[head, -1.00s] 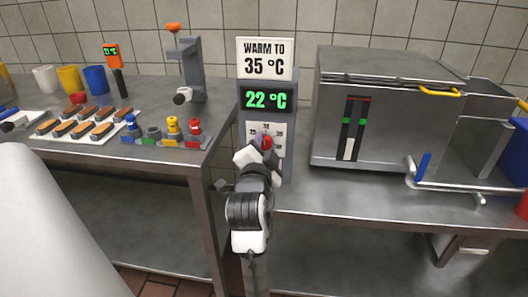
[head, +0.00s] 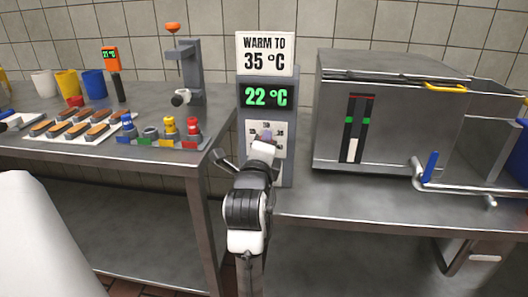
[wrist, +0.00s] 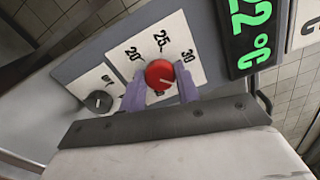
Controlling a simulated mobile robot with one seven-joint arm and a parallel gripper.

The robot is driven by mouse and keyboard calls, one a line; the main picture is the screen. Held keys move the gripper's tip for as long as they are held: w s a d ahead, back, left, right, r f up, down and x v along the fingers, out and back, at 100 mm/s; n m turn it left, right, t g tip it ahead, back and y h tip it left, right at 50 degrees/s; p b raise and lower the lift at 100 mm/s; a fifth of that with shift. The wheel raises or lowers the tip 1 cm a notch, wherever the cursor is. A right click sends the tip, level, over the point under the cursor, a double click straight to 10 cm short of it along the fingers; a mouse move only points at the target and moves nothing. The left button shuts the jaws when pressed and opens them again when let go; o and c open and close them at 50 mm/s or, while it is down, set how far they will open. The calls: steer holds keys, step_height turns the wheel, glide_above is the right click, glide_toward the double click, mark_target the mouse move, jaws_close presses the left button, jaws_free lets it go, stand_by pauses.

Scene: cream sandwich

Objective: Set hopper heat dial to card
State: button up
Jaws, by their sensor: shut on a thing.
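The red heat dial (wrist: 160,74) sits on a white scale plate (wrist: 181,33) marked 20, 25 and 30 in the wrist view. My gripper (wrist: 161,88) has its two purple fingers closed on either side of it. A short white mark shows on the dial face, but the exact value it points to is unclear. In the head view my gripper (head: 264,143) is at the plate and hides the dial. The card (head: 265,53) above reads "WARM TO 35 °C". The green display (head: 265,96) under it reads 22 °C.
A smaller black knob (wrist: 99,101) is beside the dial plate. The steel hopper (head: 410,125) with a level gauge stands to the right.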

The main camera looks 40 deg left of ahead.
steer(key=shift+m+b, duration=0.45)
steer(key=shift+m, duration=0.65)
steer(key=o, duration=1)
steer(key=shift+s+d, duration=0.1)
